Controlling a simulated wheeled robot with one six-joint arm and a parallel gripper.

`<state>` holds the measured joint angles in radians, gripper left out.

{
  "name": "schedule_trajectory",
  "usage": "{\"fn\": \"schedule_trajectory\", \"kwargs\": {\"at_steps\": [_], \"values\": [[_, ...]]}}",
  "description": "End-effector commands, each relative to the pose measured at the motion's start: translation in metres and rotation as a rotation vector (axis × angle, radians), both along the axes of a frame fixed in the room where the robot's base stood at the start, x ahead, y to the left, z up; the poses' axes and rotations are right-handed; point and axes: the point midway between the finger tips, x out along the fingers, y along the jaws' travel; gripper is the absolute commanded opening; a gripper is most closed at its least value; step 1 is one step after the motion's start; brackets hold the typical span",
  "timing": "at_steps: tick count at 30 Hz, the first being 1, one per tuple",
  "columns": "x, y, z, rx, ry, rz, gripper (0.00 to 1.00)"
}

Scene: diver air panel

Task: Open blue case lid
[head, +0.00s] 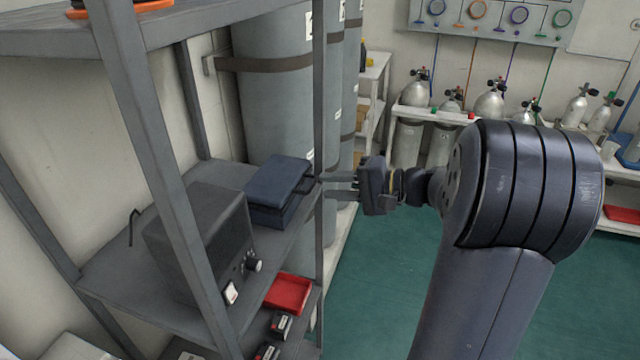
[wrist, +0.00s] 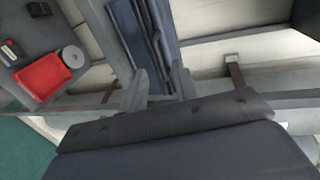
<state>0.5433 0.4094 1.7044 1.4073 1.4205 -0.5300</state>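The blue case (head: 277,180) lies on the middle shelf of the grey rack, with its lid on top. A dark seam shows between lid and body; I cannot tell whether the lid is slightly raised. My gripper (head: 335,186) is to the right of the case, by the rack's front post, with its fingers pointing at the case. The fingers are apart and hold nothing. In the wrist view the case (wrist: 147,35) shows beyond my gripper (wrist: 160,85), near the gap between the fingers. Whether a fingertip touches the case is unclear.
The rack's upright post (head: 319,90) stands close to my gripper. A dark box with knobs (head: 205,240) is on the same shelf, left of the case. A red tray (head: 288,293) is on the shelf below. Tall grey cylinders (head: 275,100) stand behind. The green floor (head: 375,280) is clear.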

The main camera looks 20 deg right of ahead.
Motion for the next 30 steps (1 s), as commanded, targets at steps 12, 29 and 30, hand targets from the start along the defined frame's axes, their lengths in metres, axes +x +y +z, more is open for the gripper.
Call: {"fn": "schedule_trajectory", "kwargs": {"at_steps": [12,29,30], "values": [[0.020,0.030,-0.008,0.000,0.000,-0.001,0.29],[0.020,0.029,-0.008,-0.001,0.000,-0.001,0.00],[0.020,0.029,-0.008,-0.001,0.000,-0.001,0.00]]}}
